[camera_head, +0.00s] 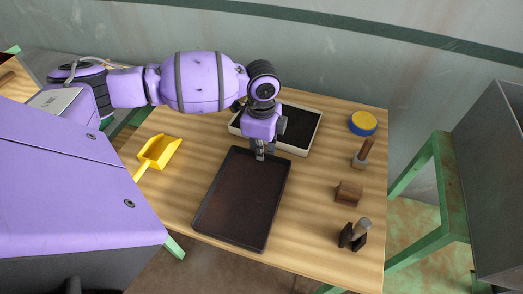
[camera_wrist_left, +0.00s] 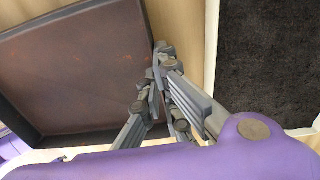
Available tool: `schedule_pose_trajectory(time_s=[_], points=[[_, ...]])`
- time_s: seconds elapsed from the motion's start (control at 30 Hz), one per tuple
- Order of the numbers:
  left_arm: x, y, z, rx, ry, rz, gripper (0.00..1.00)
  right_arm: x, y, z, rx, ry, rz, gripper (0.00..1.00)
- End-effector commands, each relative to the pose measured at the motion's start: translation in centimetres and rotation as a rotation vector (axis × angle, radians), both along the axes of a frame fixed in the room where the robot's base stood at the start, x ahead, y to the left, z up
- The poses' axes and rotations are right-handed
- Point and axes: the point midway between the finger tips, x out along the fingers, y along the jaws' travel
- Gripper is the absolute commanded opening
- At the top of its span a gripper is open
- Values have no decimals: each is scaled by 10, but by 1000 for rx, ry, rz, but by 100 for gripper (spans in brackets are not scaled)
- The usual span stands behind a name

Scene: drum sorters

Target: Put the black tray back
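The black tray (camera_head: 240,205) is a shallow dark rectangle with a brownish, empty bottom, at the middle front of the wooden table. In the left wrist view the tray (camera_wrist_left: 75,70) fills the upper left, with its side wall running to my fingers. My left gripper (camera_head: 260,155) points down at the tray's far rim. In the wrist view its fingers (camera_wrist_left: 160,75) are close together with the rim between them, one finger inside the tray and one outside. The gripped part of the rim is partly hidden. My right gripper is out of view.
A cream tray with a dark inside (camera_head: 308,151) lies just behind my gripper. A yellow scoop (camera_head: 158,151) is at left. A blue-yellow round item (camera_head: 362,123), a wooden-handled tool (camera_head: 363,153), a brown block (camera_head: 348,193) and a dark stamp-like tool (camera_head: 354,234) line the right side.

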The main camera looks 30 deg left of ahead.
Motion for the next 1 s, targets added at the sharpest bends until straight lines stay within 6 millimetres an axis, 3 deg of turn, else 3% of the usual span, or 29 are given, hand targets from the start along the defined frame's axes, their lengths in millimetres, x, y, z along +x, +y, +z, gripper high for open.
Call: schedule_pose_trajectory(time_s=[0.23, 0.43, 0.73, 0.87, 1.0], points=[[0, 0, -1, -1, -1, 0, 0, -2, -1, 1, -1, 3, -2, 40], [0, 0, -1, 0, -1, 0, 23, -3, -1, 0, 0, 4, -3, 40], [1, 0, 0, 0, -2, 0, 23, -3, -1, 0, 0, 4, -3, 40], [2, 0, 12, -1, -5, 0, 23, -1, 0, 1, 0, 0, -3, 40], [3, 0, 39, 1, -8, 0, 23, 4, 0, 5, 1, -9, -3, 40]])
